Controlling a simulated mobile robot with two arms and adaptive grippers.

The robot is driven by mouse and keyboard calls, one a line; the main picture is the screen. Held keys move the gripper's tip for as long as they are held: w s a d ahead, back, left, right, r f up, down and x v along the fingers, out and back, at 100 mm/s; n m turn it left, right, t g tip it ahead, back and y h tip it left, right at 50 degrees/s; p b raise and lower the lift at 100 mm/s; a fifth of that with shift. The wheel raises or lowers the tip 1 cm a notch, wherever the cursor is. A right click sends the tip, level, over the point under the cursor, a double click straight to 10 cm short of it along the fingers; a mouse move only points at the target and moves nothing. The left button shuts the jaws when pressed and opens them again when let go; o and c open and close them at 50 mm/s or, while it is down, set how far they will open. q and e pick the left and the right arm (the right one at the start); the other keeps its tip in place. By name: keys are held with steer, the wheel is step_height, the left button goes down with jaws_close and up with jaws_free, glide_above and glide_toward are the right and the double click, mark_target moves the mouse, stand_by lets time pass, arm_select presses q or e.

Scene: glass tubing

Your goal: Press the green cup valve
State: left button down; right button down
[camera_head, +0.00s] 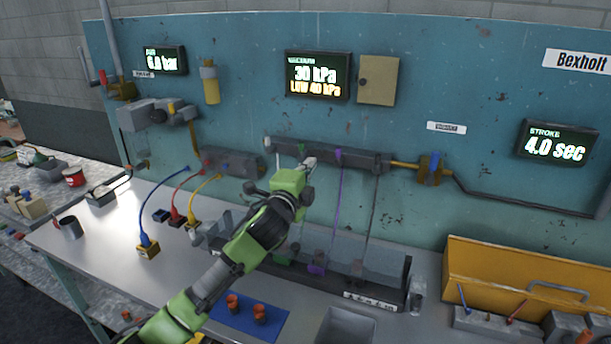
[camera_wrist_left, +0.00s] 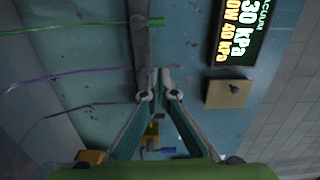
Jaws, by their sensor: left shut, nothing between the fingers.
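A dark manifold bar (camera_head: 350,160) runs along the teal wall panel. A small green valve (camera_head: 302,148) sits on it, with a purple valve (camera_head: 338,153) to its right. My left gripper (camera_head: 311,160) is shut and empty, its tips close to the bar just beside the green valve; I cannot tell whether they touch. A green line and a purple line (camera_wrist_left: 60,74) run off to the left. My right gripper is not in view.
A clear-walled rack with a black front (camera_head: 370,297) stands on the bench below the bar. A blue mat (camera_head: 240,318) with orange-brown parts and a grey bin (camera_head: 345,328) are in front. A yellow toolbox (camera_head: 525,275) is at right. Coloured cables arch at left.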

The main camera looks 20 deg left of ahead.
arm_select(q)
steer(key=s, duration=0.2)
steer(key=shift+s+a+f+b, duration=0.1)
steer(key=shift+s+a+b, duration=0.05)
steer(key=shift+s+b, duration=0.2)
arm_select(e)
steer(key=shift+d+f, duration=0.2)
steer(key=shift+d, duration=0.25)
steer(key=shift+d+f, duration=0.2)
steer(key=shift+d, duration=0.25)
